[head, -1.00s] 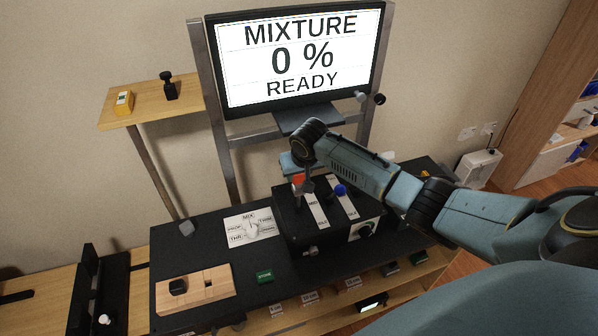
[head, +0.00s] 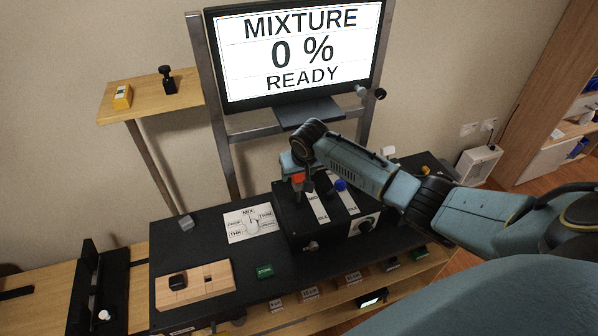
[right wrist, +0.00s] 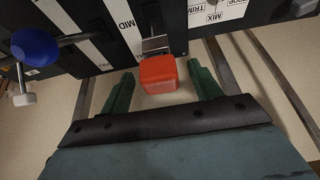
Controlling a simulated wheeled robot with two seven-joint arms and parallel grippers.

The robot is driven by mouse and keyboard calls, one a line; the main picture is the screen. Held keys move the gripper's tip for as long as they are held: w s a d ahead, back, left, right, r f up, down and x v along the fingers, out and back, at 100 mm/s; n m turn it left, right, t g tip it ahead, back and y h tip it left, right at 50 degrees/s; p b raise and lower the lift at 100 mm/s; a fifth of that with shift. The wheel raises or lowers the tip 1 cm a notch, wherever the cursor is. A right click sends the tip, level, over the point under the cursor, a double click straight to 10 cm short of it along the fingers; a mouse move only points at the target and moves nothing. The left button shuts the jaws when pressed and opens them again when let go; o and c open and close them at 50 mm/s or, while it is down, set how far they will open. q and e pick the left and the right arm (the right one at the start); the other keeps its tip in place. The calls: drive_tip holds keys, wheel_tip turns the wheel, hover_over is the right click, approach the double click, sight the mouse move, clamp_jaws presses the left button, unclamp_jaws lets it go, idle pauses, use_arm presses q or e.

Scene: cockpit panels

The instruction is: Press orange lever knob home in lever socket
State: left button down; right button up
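The orange lever knob (right wrist: 158,74) is a red-orange block on a metal stem (right wrist: 155,44) at the black panel, beside the strip marked MID. In the head view it shows as a small orange patch (head: 298,178), partly hidden by my right arm. My right gripper (right wrist: 160,68) is open, with its green fingers on both sides of the knob and a visible gap at each side. The lever socket is mostly hidden behind the knob, so I cannot tell how deep the knob sits. My left gripper is not in view.
A blue knob (right wrist: 35,47) stands on the same panel, close beside the orange one. The black control box (head: 292,222) stands on the dark table (head: 215,255). A wooden block board (head: 205,284) and a MIX card (head: 238,233) lie to its left. The screen (head: 296,55) reads MIXTURE 0 % READY.

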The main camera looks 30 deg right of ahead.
drive_tip(key=v, duration=1.3)
drive_tip(key=shift+r, duration=0.2)
